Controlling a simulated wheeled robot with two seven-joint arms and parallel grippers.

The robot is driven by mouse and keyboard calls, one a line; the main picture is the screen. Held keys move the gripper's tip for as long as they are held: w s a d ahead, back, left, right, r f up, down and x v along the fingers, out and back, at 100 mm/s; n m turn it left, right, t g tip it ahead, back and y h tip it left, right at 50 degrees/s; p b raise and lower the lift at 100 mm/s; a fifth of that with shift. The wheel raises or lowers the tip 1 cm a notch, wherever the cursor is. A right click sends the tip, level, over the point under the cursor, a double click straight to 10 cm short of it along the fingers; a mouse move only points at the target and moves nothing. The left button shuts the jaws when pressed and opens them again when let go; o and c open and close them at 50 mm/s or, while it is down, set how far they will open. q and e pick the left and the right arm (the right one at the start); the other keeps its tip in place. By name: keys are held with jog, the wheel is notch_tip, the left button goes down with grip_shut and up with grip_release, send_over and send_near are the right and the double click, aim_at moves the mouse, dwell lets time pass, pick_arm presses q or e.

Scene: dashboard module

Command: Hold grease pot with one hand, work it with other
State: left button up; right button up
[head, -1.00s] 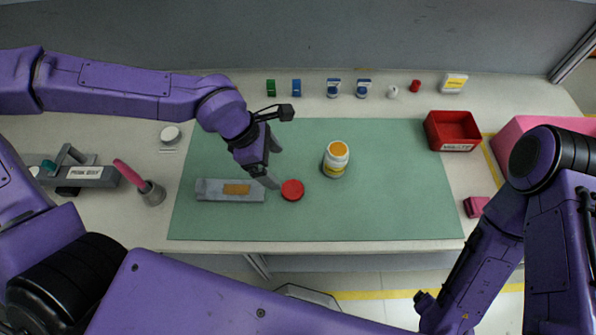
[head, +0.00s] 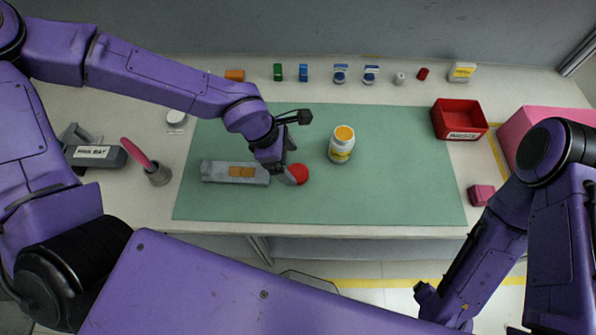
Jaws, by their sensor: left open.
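The grease pot (head: 342,146), a white jar with a yellow label and an orange top, stands upright on the green mat (head: 400,190). A round red lid (head: 300,173) lies on the mat to the left of and nearer than the pot. My left gripper (head: 288,174) is open, pointing down at the lid's left side. Its finger overlaps part of the lid in the picture; I cannot tell whether they touch. The pot stands apart from the gripper. My right arm comes down at the right edge, and its gripper is not in view.
A grey tool with an orange patch (head: 220,172) lies on the mat left of the lid. A red bin (head: 459,113) stands at the right, and small coloured items line the back. A pink-handled brush in a cup (head: 158,173) stands at the left. The mat's right half is clear.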

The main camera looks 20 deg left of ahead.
aim_at(297, 172)
pick_arm(q)
jog(key=x, duration=0.5)
jog(key=shift+a, duration=0.25)
jog(key=shift+a, duration=0.1)
jog(key=c, duration=1.1)
